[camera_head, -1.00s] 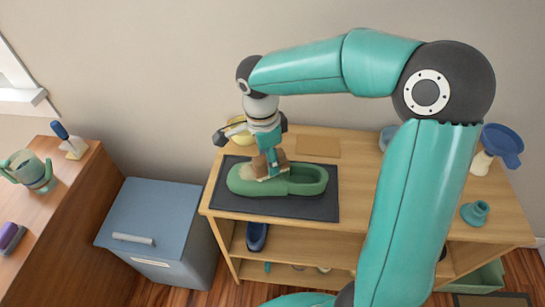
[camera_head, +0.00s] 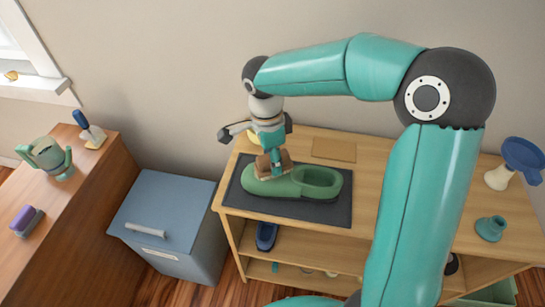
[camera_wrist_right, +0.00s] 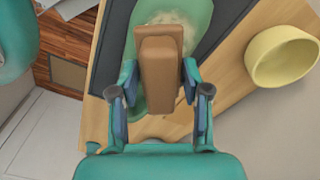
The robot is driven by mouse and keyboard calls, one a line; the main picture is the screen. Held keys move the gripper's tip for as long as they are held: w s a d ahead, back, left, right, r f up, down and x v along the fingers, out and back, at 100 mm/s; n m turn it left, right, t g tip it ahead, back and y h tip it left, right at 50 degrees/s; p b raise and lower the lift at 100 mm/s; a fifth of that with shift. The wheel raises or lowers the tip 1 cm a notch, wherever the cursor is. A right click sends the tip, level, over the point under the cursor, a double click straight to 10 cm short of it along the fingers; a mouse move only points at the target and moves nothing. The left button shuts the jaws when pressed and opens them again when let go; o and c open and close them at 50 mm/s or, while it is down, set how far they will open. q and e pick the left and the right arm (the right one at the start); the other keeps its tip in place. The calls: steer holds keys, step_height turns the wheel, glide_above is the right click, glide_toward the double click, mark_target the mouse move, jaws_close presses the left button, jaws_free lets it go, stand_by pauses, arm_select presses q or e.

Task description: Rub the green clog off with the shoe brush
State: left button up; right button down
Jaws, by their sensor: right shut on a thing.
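The green clog (camera_head: 318,178) lies on a dark mat (camera_head: 235,199) on the shelf top, its opening to the right in the head view. My right gripper (camera_head: 274,168) is shut on the brown shoe brush (camera_head: 263,168) and holds it down over the clog's closed front part. In the right wrist view the brush (camera_wrist_right: 160,75) stands between the two fingers (camera_wrist_right: 160,88). The clog (camera_wrist_right: 200,18) shows behind it with a pale smudge. The brush hides part of the clog, and its contact face is not visible. My left gripper is not in view.
A yellow bowl (camera_wrist_right: 283,57) stands beside the mat. A tan board (camera_head: 334,149), a blue funnel-like item (camera_head: 523,157) and a teal item (camera_head: 491,228) are on the shelf top. A blue-grey bin (camera_head: 165,228) stands left. A brown counter (camera_head: 75,215) holds several items.

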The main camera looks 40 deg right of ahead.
mark_target(257, 158)
steer(key=shift+f, duration=0.2)
stand_by(0.4)
steer(key=shift+w+a+f, duration=0.1)
steer(key=shift+w+a, duration=1.1)
steer(key=shift+w, duration=0.25)
steer(key=shift+f, duration=0.1)
steer(key=shift+a, duration=0.1)
steer(key=shift+w+a+f+p, duration=0.15)
steer(key=shift+w+a+p, duration=0.35)
steer(key=shift+w+a, duration=0.85)
steer(key=shift+d+f, duration=0.1)
steer(key=shift+d, duration=0.05)
